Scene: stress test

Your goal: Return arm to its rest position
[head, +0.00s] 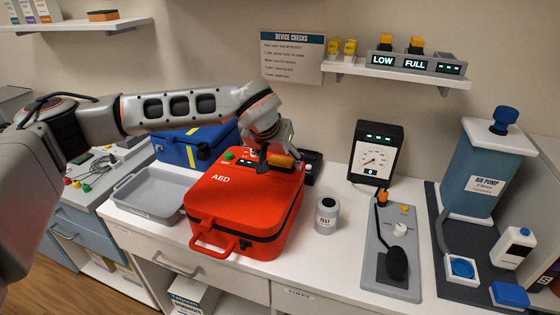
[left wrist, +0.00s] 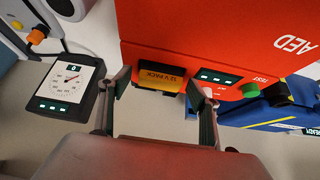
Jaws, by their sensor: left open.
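My left arm (head: 190,108) reaches in from the left over the counter. Its gripper (head: 268,158) is at the back top of the red AED case (head: 240,195). In the left wrist view the two fingers of the gripper (left wrist: 158,90) are spread apart, one on each side of the yellow and black 12 V pack (left wrist: 161,77). The pack sits at the AED case (left wrist: 215,30) and also shows in the head view (head: 281,160). Clear gaps show between fingers and pack in the wrist view. My right gripper is not in view.
A grey tray (head: 152,196) and a blue case (head: 190,148) stand left of the AED. A test cylinder (head: 327,217), a gauge (head: 375,155), a lever panel (head: 391,245) and an air pump (head: 480,175) stand to the right. A shelf (head: 400,73) hangs above.

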